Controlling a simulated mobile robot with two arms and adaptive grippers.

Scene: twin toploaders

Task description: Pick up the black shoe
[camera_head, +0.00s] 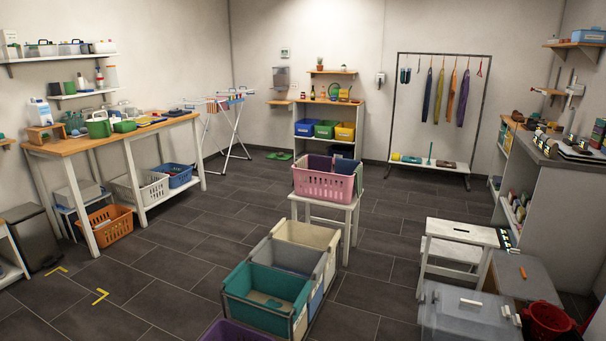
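I cannot make out a black shoe with certainty. Small dark brown, shoe-like items (517,116) sit on the wooden-topped shelf unit at the right wall, too small to identify. A pair of green slippers (279,156) lies on the floor by the back wall. Neither of my grippers shows in the head view.
A pink basket (322,184) stands on a white stool mid-room, behind a three-bin sorter (268,284). A white step stool (455,250), a lidded grey bin (465,312) and a red bucket (549,321) crowd the front right. The left-centre floor (170,260) is mostly clear.

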